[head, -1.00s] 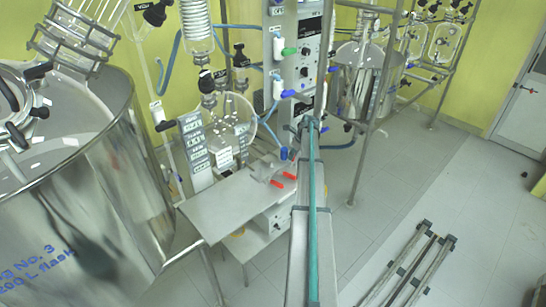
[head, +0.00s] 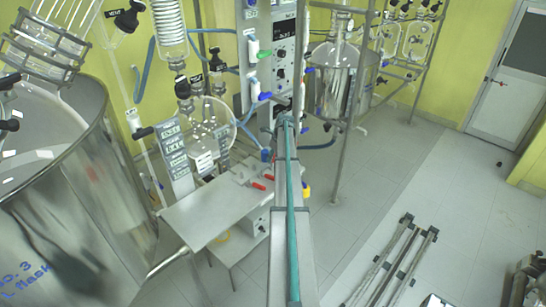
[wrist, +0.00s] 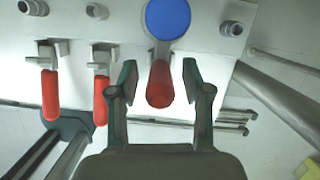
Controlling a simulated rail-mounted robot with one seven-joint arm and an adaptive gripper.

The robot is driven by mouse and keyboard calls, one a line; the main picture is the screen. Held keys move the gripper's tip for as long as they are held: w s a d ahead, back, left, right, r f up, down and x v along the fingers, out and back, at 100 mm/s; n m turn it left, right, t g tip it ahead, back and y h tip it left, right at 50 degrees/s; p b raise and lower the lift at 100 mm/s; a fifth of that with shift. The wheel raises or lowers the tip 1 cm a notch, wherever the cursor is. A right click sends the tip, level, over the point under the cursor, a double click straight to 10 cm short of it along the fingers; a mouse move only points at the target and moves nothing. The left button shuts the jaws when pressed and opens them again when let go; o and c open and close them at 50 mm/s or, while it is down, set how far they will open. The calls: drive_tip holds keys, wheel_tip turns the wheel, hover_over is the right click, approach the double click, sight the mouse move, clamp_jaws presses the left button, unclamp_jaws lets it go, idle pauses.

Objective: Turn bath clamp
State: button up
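In the wrist view my gripper (wrist: 160,84) is open, with its two dark green fingers on either side of a red handle (wrist: 160,88). A gap shows on both sides of the handle. A round blue knob (wrist: 168,18) sits at its upper end. Two more red clamp handles (wrist: 50,95) (wrist: 101,100) lie parallel to the left on metal brackets. In the head view two red handles (head: 258,186) (head: 269,176) show at the bench's back right, with a blue part (head: 265,155) above them. I cannot tell which handle is the bath clamp. My gripper is not clearly visible there.
A large steel vessel (head: 95,200) stands at the left. A pale bench plate (head: 210,207) lies beside it, below a round glass flask (head: 208,130). A control panel (head: 283,48) rises behind. Metal ports (wrist: 231,28) flank the blue knob.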

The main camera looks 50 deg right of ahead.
drive_tip(key=shift+r, duration=0.1)
drive_tip(key=v, duration=1.2)
